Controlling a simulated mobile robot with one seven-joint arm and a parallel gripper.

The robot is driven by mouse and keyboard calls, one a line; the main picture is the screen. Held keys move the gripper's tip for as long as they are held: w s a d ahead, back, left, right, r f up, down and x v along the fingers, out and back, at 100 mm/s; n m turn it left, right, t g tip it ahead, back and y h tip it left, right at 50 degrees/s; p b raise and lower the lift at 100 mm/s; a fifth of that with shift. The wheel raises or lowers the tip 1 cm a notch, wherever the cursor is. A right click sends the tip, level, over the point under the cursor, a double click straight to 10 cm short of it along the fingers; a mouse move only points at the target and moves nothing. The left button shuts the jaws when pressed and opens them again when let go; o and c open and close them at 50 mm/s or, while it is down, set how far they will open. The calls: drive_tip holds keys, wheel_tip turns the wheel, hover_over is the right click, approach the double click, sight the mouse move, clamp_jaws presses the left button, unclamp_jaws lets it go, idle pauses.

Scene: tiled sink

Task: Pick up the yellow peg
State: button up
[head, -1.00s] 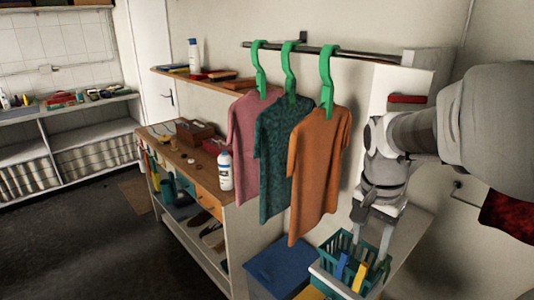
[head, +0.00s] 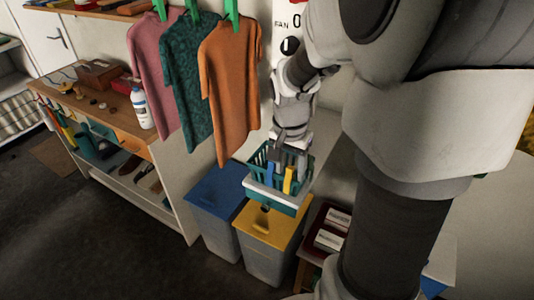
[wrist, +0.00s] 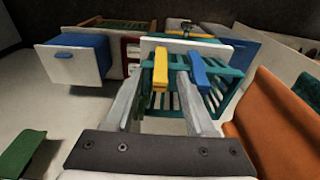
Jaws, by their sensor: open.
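The yellow peg (head: 290,180) stands in the teal basket (head: 278,199), to the right of a blue peg (head: 269,173). In the wrist view my gripper (wrist: 160,78) is open, with both fingers apart and nothing clamped. I cannot tell whether a finger touches the yellow peg.
A blue-lidded bin (head: 215,190) and a yellow-lidded bin (head: 268,228) stand below the basket. An orange shirt (head: 232,90) hangs close by on the left, beside a teal and a pink one. A wooden workbench (head: 95,105) is further left. Dark floor is free at lower left.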

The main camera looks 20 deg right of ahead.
clamp_jaws()
idle(1.3)
